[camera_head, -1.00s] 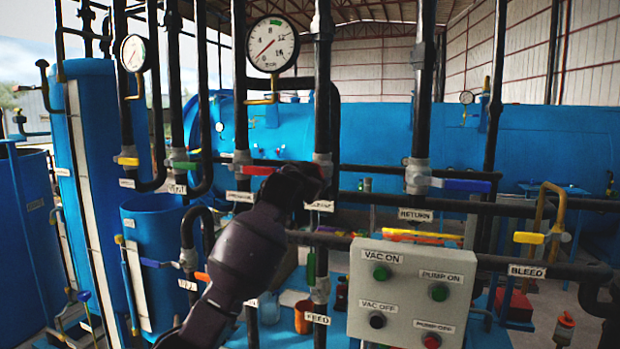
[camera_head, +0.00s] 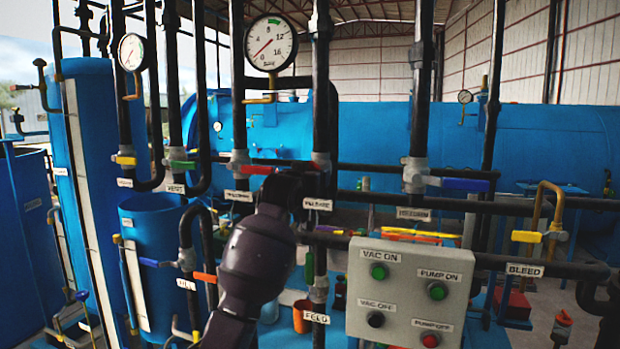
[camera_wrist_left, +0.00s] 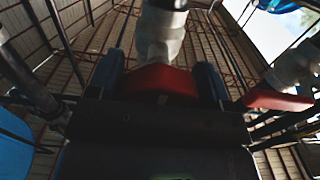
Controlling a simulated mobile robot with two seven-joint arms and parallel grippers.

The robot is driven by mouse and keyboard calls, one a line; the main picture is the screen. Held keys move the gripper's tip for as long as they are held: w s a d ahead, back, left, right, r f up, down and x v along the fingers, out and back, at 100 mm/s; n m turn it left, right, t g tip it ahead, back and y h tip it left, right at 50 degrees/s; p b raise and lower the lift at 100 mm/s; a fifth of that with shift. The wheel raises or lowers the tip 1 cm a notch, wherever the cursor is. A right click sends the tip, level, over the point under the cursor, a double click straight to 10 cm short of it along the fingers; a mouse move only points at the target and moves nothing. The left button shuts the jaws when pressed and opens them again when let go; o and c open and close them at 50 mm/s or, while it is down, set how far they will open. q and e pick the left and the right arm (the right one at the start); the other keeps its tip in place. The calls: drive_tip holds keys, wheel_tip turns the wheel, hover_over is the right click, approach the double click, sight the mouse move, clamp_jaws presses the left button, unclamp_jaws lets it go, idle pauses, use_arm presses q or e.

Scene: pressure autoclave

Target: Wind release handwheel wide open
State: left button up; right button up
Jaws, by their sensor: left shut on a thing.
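The release valve's red handle (camera_head: 321,159) shows as a small red part on the black vertical pipe above the RELEASE label (camera_head: 317,204). My left gripper (camera_head: 297,184) is at this valve and hides most of the handle in the head view. In the left wrist view, the red handle (camera_wrist_left: 162,82) sits between the two fingers of my left gripper (camera_wrist_left: 160,76), below a pale valve body (camera_wrist_left: 160,35). The fingers are shut on it. Its full shape and how far it is turned cannot be told. My right gripper is not in view.
A second red handle (camera_head: 257,170) is close on the left and also shows in the left wrist view (camera_wrist_left: 278,101). Black pipes stand around my arm. A grey button box (camera_head: 410,292) is at lower right. A pressure gauge (camera_head: 271,44) hangs above.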

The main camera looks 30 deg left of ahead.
use_arm(q)
drive_tip(key=o, duration=0.9)
drive_tip(key=shift+s, duration=0.1)
drive_tip(key=b+v, duration=0.2)
drive_tip(key=v, duration=0.8)
drive_tip(key=shift+s, duration=0.35)
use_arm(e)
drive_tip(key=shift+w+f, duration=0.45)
